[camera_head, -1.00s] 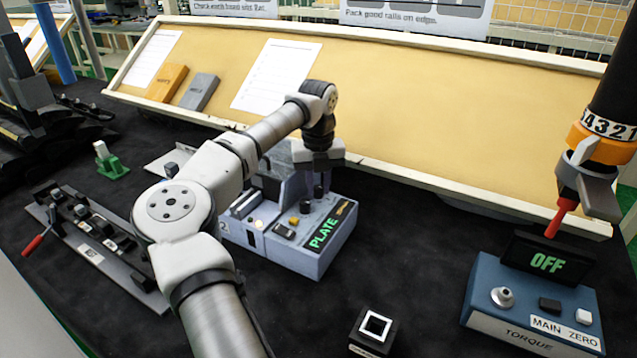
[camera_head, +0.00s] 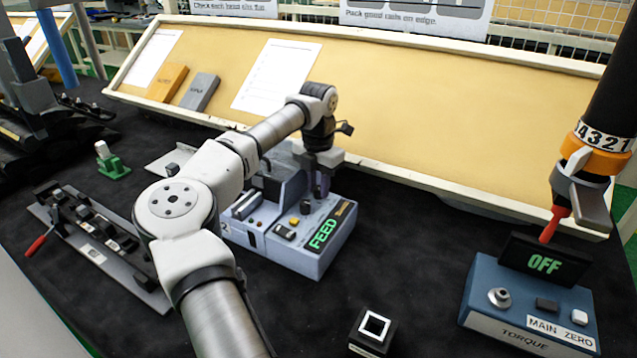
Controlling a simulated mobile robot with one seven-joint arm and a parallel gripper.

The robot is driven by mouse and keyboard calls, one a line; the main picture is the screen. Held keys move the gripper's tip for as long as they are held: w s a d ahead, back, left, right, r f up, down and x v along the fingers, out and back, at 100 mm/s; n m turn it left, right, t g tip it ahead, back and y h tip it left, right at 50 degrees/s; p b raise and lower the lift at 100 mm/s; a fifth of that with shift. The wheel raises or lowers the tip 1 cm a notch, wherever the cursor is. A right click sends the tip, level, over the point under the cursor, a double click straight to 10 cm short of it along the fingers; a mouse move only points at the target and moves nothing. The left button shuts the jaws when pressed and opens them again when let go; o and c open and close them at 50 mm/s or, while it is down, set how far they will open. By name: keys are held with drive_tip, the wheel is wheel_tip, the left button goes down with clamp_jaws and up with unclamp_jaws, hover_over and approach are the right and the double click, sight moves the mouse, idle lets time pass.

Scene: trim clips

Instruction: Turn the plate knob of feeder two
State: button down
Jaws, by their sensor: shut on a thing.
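Feeder two is the grey-blue box (camera_head: 290,258) in the middle of the table, with "2" on its front left. Its green display (camera_head: 323,234) reads "FEED". A dark knob (camera_head: 306,207) stands on its top behind the display. My gripper (camera_head: 320,185) points down at the back right of the box top and is shut on the plate knob, which the fingers mostly hide. A yellow button (camera_head: 294,220) sits on the top left of the display. My arm crosses in front of the feeder's left side.
A blue torque box (camera_head: 530,305) with an "OFF" display stands at right, under a hanging driver (camera_head: 585,190). A small black block with a white square (camera_head: 374,327) is at front. A clip rail (camera_head: 95,245) lies at left. The tilted tan board (camera_head: 420,110) rises behind.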

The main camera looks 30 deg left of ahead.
sight(318, 187)
drive_tip(key=shift+w+r+m, duration=0.1)
drive_tip(key=shift+r+m, duration=0.05)
drive_tip(key=shift+m, duration=0.45)
drive_tip(key=c, duration=1.5)
unclamp_jaws()
wheel_tip(318, 187, up, 14)
drive_tip(key=b, duration=0.2)
drive_tip(key=shift+f, duration=0.2)
